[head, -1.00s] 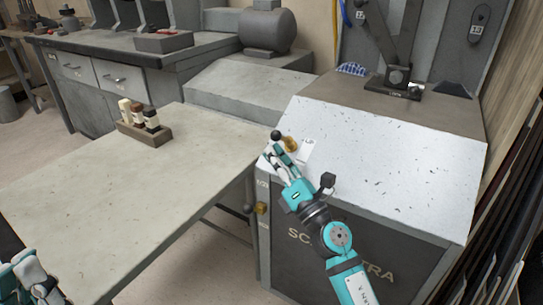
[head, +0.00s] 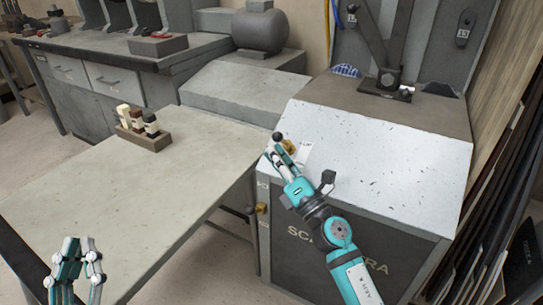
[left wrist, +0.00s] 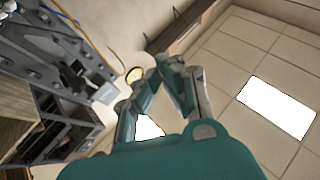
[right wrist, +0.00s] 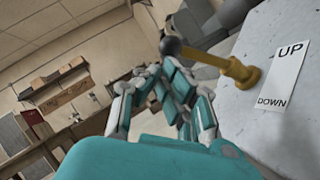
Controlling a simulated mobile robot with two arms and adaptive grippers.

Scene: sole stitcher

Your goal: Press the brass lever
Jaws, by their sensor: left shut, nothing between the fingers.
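The brass lever (head: 289,147) sticks out from the left edge of the machine's pale sloped top and ends in a black ball knob (head: 277,137). The right wrist view shows its brass stem (right wrist: 238,70) and the knob (right wrist: 170,46) close up. My right gripper (head: 271,149) is shut and empty, with its fingertips just below and beside the knob; I cannot tell whether they touch it. In the right wrist view my right gripper (right wrist: 158,72) has its tips together. My left gripper (head: 80,243) is shut and empty at the lower left, over the table's near end.
An UP/DOWN label (right wrist: 283,78) lies beside the lever. The grey table (head: 110,195) holds a wooden block with several pegs (head: 145,137) and is otherwise clear. A dark press column (head: 388,78) stands behind the sloped top. Boards (head: 500,170) lean at the right.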

